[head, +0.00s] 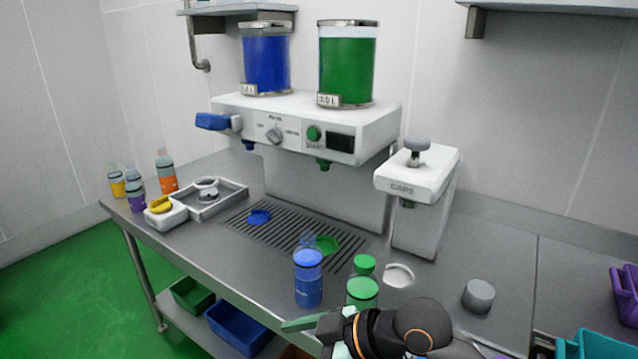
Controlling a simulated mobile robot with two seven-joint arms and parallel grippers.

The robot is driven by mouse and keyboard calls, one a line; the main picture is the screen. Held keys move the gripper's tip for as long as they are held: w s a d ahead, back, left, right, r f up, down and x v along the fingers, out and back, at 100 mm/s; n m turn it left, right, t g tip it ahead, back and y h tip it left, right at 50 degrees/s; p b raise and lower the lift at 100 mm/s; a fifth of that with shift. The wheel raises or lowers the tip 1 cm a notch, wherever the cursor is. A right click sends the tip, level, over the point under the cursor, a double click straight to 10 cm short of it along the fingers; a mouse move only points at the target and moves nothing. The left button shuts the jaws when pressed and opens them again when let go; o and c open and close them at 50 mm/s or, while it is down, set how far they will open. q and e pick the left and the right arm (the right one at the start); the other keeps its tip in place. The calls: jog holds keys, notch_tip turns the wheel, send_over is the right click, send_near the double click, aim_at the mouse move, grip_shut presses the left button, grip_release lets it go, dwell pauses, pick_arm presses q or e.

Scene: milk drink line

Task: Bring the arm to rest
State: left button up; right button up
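My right gripper (300,324) is at the bottom centre, its arm coming in from the lower right. A green finger points left over the front edge of the steel counter (440,285). The other finger is not clear, so I cannot tell whether it is open or shut. No held thing shows. A green-lidded container (362,291) stands just behind the gripper, its lower part hidden by the arm. A blue bottle (308,280) stands to its left, and a second green-lidded container (365,264) behind. My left gripper is not in view.
The milk machine (300,125) with blue and green tanks stands at the back. A white dispenser (420,190) is right of it. A grey cylinder (479,295) stands right of the arm. Bottles (166,172) and a tray (205,205) are at the left. A teal bin (600,345) is lower right.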

jog(key=s+d+f+m+t+h, duration=0.25)
jog(key=d+f+m, duration=0.4)
jog(key=f, duration=0.45)
jog(key=s+d+f+m+t+h, duration=0.25)
jog(key=d+f+m, duration=0.4)
jog(key=f, duration=0.55)
jog(key=s+d+f+t+h, duration=0.1)
jog(key=s+d+f+h, duration=0.2)
jog(key=s+d+f, duration=0.3)
jog(key=s+d, duration=0.2)
jog(key=s, duration=0.1)
jog(key=shift+d+f+m+h, duration=0.2)
jog(key=shift+m+h, duration=0.1)
jog(key=shift+m, duration=0.1)
